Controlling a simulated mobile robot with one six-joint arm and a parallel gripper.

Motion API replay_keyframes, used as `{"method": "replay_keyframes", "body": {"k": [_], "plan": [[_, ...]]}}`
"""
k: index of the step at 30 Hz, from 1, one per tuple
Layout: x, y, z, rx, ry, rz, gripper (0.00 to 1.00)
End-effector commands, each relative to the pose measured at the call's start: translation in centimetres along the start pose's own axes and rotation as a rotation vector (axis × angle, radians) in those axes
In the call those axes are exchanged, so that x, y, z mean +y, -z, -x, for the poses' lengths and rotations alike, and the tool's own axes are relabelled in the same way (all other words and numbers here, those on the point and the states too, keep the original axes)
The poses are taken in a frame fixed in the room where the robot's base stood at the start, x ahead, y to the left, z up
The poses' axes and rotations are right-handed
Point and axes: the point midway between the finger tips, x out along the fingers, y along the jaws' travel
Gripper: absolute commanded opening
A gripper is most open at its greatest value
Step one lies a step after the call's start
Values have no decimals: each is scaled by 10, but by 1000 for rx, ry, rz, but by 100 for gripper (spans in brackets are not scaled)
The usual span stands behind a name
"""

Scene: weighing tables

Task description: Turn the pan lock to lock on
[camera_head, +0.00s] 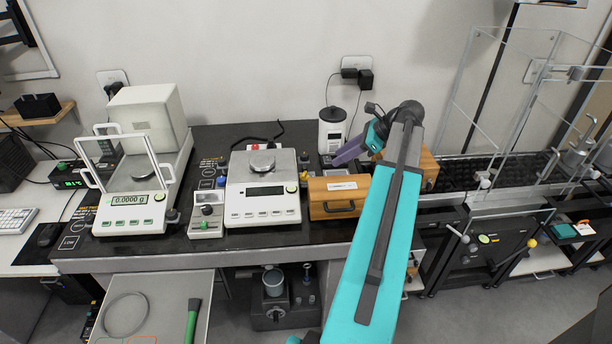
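I cannot tell for sure which part is the pan lock; no readable lock label shows. A small grey box with a dark knob (207,211) stands between the two balances. The left balance (128,212) has a glass draft shield and reads 0.0000 g. The middle balance (262,196) has a round metal pan and a dark display. At the right, a dark panel (492,242) carries levers with pale and yellow knobs. My gripper (345,154) is behind the wooden box, left of my arm's wrist, away from these controls. Its purple fingers overlap, so its opening is unclear.
A wooden drawer box (338,197) stands beside the middle balance, left of my teal arm. A white canister (332,130) is behind my gripper. A tall clear enclosure (500,90) stands at the right. A tray (150,300) with a green-handled tool is in front.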

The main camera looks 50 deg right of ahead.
Motion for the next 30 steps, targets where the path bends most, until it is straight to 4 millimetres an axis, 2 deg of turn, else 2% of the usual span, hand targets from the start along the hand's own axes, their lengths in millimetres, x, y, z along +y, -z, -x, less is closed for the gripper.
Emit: {"method": "replay_keyframes", "body": {"k": [14, 20, 30], "plan": [[3, -6, -12, 0, -8, 8, 34], [4, -6, -31, 0, -10, 7, 34], [4, -7, -77, 0, -11, 8, 34]]}}
